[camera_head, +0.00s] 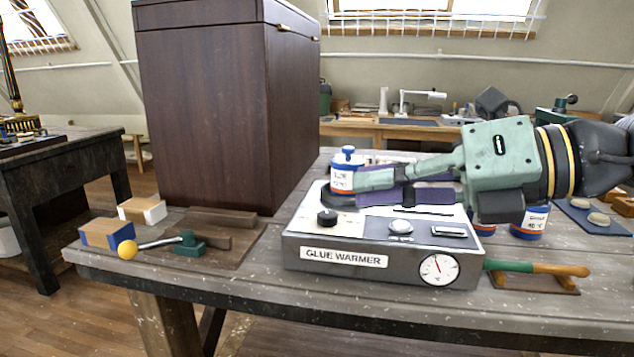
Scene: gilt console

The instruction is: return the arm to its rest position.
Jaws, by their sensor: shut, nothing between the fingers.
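My gripper (350,190) reaches in from the right, lying roughly level over the grey glue warmer (300,255). Its fingers point left and are shut with nothing between them. The green wrist housing and dark arm stretch back to the right edge of the view.
The warmer has a black knob (327,217) and a dial (439,269). A tall dark wooden cabinet (205,110) stands behind left. A lever with a yellow ball (127,249) is at the front left. Another blue-labelled pot (529,224) and a green-and-wood handled tool (540,268) are at right.

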